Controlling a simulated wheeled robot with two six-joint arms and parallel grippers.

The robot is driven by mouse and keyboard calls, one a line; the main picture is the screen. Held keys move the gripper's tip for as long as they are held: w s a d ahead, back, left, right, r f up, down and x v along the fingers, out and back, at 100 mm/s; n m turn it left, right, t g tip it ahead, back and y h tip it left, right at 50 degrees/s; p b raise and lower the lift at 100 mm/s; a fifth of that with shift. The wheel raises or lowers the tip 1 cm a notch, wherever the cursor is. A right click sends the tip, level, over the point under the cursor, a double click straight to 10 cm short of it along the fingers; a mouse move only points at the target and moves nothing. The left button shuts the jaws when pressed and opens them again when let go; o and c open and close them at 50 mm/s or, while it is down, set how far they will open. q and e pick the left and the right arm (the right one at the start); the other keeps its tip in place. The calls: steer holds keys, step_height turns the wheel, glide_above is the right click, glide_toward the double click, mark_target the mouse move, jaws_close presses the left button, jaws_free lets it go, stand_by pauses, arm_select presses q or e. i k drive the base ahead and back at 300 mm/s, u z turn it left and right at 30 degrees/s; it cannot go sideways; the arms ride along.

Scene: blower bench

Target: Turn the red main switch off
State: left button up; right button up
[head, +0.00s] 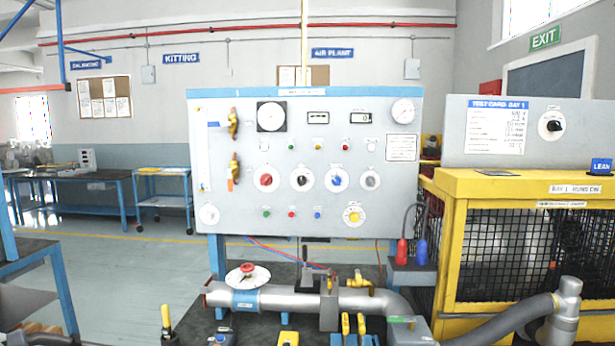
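A red rotary knob on a round white dial (266,180) sits at the left end of the middle row on the grey upright panel (230,140), in the head view. It is the only large red knob on the panel face and looks like the red main switch. Its pointer direction is too small to read. Nothing covers it. Neither of my grippers can be made out in the head view.
Black (302,180), blue (336,181) and grey (370,181) knobs share its row; a yellow knob (353,215) is below. Brass valves (234,168) stand left. A grey pipe (290,302) with a red-topped handwheel (247,274) runs in front. A yellow cage (450,240) is right.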

mark_target(266, 179)
steer(key=u, duration=0.4)
steer(key=k, duration=0.95)
steer(key=u, duration=1.5)
steer(key=i, duration=1.6)
steer(key=z, duration=0.4)
steer(key=i, duration=0.75)
steer(key=z, duration=1.35)
steer(key=i, duration=0.8)
steer(key=z, duration=0.75)
